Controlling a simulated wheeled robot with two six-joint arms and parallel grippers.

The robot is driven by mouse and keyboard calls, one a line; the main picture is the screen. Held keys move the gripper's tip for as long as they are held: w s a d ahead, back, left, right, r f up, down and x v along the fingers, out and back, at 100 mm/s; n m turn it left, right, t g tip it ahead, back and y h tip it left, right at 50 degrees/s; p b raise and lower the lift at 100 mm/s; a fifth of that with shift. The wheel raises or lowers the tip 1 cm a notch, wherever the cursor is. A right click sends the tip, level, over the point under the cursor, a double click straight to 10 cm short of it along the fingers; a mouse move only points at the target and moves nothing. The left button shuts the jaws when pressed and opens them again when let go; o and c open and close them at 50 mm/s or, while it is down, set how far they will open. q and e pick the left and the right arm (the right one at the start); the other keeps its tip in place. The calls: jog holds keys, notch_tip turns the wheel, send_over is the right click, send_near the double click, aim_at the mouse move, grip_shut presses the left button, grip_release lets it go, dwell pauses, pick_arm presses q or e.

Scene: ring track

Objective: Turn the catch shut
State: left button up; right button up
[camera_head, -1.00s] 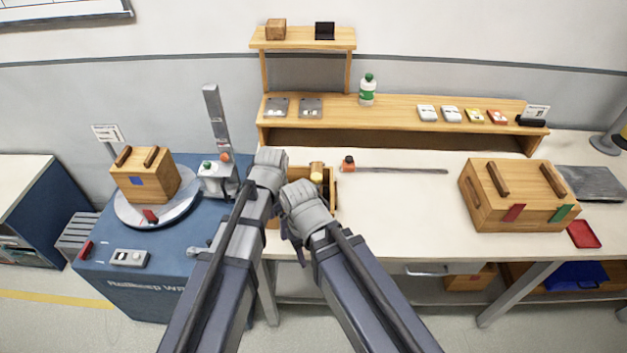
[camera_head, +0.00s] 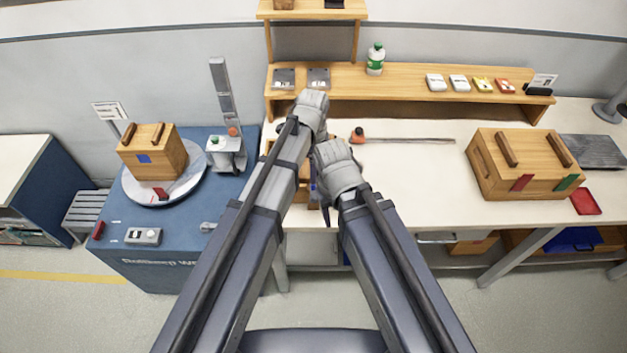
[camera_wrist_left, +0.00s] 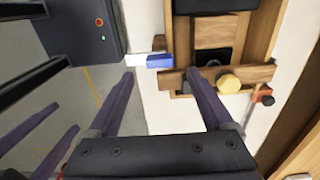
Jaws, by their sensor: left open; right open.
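A wooden box (camera_wrist_left: 262,30) shows in the left wrist view, with a wooden bar (camera_wrist_left: 262,73) across its near side, seemingly the catch. A round yellow knob (camera_wrist_left: 229,84) sits at the bar. My left gripper (camera_wrist_left: 162,76) is open and empty; one finger overlaps the bar's left part in the picture, and I cannot tell whether they touch. A blue and white piece (camera_wrist_left: 155,61) shows between the fingertips, farther off. In the head view the box (camera_head: 302,192) is mostly hidden behind my arms. My right gripper (camera_head: 322,196) is open beside the box, partly hidden by its own wrist.
An orange-headed tool (camera_head: 358,136) with a long rod lies right of the box. A larger wooden box (camera_head: 485,180) stands farther right, with bare white worktop (camera_head: 415,180) between. At left, a wooden box stands on a turntable (camera_head: 190,190) on a blue cabinet. A shelf (camera_head: 410,80) runs behind.

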aim_at(313, 188)
pick_arm(q)
notch_tip(313, 188, down, 6)
jog(key=b, duration=0.5)
jog(key=shift+r, duration=0.1)
grip_shut()
dwell(0.4)
